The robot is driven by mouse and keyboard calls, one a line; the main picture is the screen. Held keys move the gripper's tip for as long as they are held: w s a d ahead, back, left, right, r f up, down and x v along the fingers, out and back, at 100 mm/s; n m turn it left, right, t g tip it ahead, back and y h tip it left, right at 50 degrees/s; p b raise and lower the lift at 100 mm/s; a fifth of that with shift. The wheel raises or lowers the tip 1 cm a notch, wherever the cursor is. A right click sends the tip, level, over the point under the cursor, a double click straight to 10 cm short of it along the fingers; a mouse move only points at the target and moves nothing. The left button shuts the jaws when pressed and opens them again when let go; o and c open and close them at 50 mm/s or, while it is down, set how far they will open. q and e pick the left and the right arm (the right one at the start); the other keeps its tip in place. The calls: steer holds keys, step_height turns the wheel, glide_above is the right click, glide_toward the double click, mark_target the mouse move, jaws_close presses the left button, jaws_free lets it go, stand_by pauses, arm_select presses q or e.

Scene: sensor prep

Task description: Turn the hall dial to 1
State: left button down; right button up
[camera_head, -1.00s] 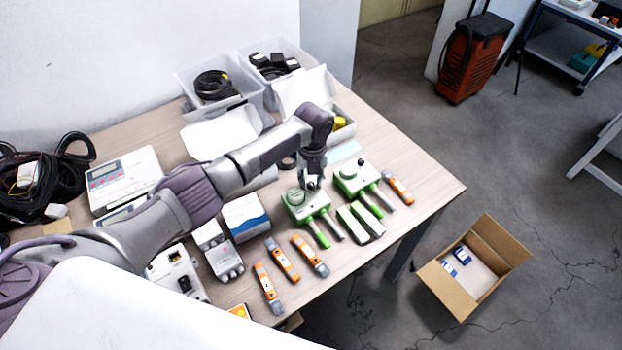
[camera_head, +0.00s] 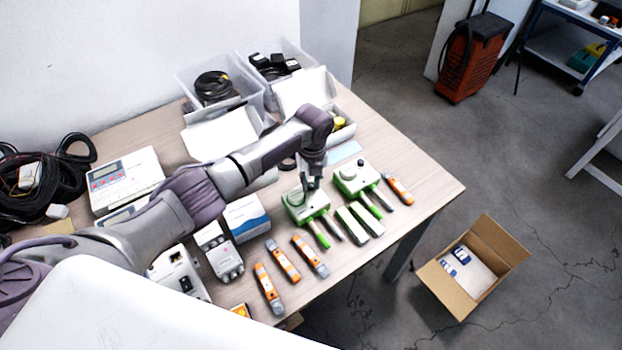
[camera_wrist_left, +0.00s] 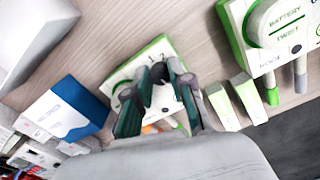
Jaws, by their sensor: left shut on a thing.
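A white and green sensor unit (camera_head: 296,214) stands on the table beneath my left gripper (camera_head: 309,187). In the left wrist view the same unit (camera_wrist_left: 151,53) shows the printed marks 1 and 2 near a dark dial (camera_wrist_left: 163,97). The fingers of my left gripper (camera_wrist_left: 160,84) are on both sides of this dial and shut on it. They hide part of the dial, so I cannot tell its exact setting. My right gripper is not in view.
A second green and white unit (camera_head: 352,180) stands close on the right; its face reads BATTERY TWIST in the wrist view. Orange-grey tools (camera_head: 284,262) lie in front. A blue and white box (camera_head: 247,218) stands left. An open carton (camera_head: 440,279) is on the floor.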

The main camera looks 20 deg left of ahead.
arm_select(q)
steer(key=n+p, duration=0.1)
steer(key=n, duration=0.2)
steer(key=shift+r+n, duration=0.15)
steer(key=shift+n, duration=0.15)
steer(key=n+p, duration=0.2)
steer(key=n, duration=0.2)
steer(key=shift+n, duration=0.3)
steer(key=n+p, duration=0.1)
steer(key=n, duration=0.3)
steer(key=shift+p, duration=0.35)
steer(key=n+p, duration=0.1)
steer(key=n, duration=0.4)
steer(key=shift+s, duration=0.1)
steer(key=n+p, duration=0.1)
steer(key=n, duration=0.3)
steer(key=shift+n+h+p, duration=0.3)
steer(key=shift+p, duration=0.1)
steer(key=n+p, duration=0.1)
steer(key=n, duration=0.7)
steer(key=shift+p, duration=0.4)
steer(key=shift+n+p, duration=0.35)
steer(key=shift+n, duration=1.95)
